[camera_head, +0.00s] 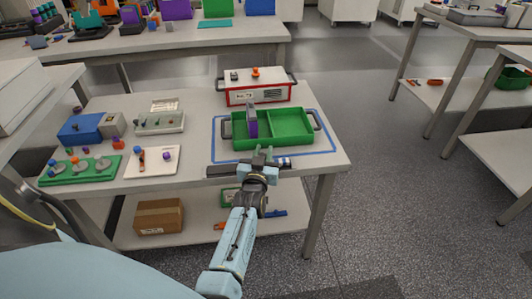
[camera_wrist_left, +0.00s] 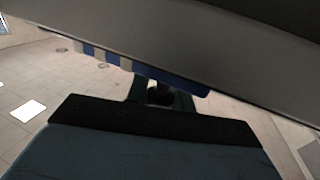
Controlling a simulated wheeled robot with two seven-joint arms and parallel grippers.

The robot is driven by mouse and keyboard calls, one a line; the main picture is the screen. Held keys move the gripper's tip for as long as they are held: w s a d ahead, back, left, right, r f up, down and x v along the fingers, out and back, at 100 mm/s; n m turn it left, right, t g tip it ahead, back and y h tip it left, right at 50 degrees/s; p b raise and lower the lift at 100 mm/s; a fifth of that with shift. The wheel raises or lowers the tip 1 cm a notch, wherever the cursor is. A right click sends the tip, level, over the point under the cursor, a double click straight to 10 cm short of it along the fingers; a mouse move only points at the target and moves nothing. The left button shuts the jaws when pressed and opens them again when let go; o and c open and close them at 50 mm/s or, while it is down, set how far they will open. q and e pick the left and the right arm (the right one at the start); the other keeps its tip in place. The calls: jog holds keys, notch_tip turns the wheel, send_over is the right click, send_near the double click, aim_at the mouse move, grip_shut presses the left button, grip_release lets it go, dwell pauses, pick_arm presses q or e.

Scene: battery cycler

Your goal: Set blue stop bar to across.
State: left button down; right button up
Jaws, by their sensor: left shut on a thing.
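A blue-and-white striped bar, the blue stop bar (camera_head: 285,162), shows at the table's front edge, just right of my left gripper (camera_head: 260,154). A dark strip (camera_head: 228,170) runs along the edge on the gripper's left. In the left wrist view the striped bar (camera_wrist_left: 118,61) runs slantwise under a large grey surface, with my gripper (camera_wrist_left: 160,92) against it. My left gripper is shut on the bar; its fingertips and the gripped part are mostly hidden. My right gripper is not in view.
A green two-part tray (camera_head: 289,143) with an upright purple-and-grey piece stands inside a blue outline behind the gripper. A red-and-white box (camera_head: 257,87) is behind it. A blue box (camera_head: 80,130), a green board (camera_head: 80,170) and a white board (camera_head: 153,161) stand to the left.

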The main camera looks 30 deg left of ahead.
pick_arm(q)
jog(key=shift+w+d+r, duration=0.1)
jog(key=shift+d, duration=0.05)
jog(key=c, duration=1.2)
grip_release()
jog(key=shift+w+d, duration=0.1)
jog(key=shift+s, duration=0.25)
jog(key=shift+p+v, duration=0.45)
jog(key=shift+v, duration=0.75)
jog(key=p+v, duration=0.1)
jog(key=v, duration=0.9)
jog(key=shift+s+d+p, duration=0.15)
jog(key=shift+s+p, duration=0.15)
jog(key=shift+p, duration=0.1)
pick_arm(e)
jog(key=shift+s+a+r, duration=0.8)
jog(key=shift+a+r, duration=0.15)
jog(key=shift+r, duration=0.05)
